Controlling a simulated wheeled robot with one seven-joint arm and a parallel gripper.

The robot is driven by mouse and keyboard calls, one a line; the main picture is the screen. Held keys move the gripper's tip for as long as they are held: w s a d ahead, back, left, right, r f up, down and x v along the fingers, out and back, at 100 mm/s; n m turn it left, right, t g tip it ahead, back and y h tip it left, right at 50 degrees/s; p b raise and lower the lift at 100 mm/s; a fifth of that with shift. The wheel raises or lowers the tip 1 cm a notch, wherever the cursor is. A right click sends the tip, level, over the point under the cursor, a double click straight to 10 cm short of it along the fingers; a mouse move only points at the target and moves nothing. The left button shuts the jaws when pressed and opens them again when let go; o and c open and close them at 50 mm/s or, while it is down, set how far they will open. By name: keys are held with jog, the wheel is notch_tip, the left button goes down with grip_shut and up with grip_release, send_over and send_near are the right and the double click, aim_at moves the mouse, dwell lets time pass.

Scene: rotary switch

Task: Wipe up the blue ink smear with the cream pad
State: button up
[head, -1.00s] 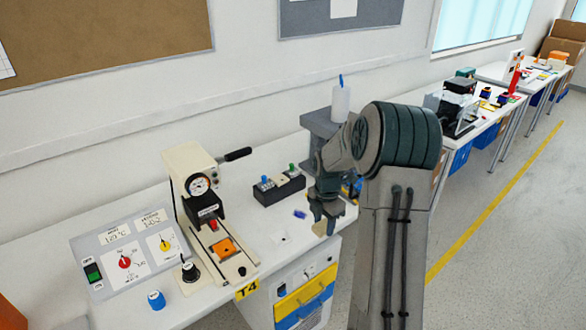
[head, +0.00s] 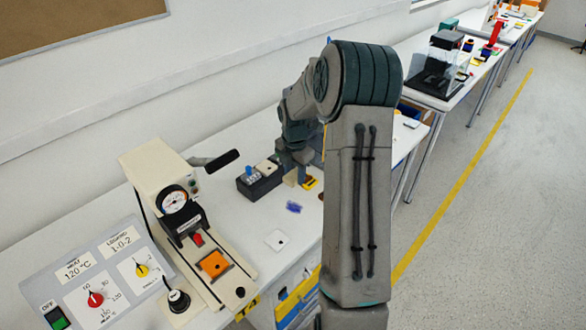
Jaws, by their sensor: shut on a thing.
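The blue ink smear (head: 294,207) lies on the white bench top, in the middle of the head view. My gripper (head: 300,178) points down just behind the smear. It is shut on the cream pad (head: 290,178), which shows as a small pale edge at the fingers. The pad and the smear look apart in the picture. My arm hides part of the fingers, and I cannot tell whether the pad touches the bench.
A black button box (head: 258,185) stands close left of my gripper, and a yellow-and-black item (head: 310,183) close right. A white square (head: 277,240) lies in front of the smear. The cream press (head: 165,190) and control panel (head: 95,285) stand at left.

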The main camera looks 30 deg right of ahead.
notch_tip(320, 180, down, 8)
jog(key=b, duration=0.5)
jog(key=shift+b, duration=0.3)
jog(key=shift+f, duration=0.1)
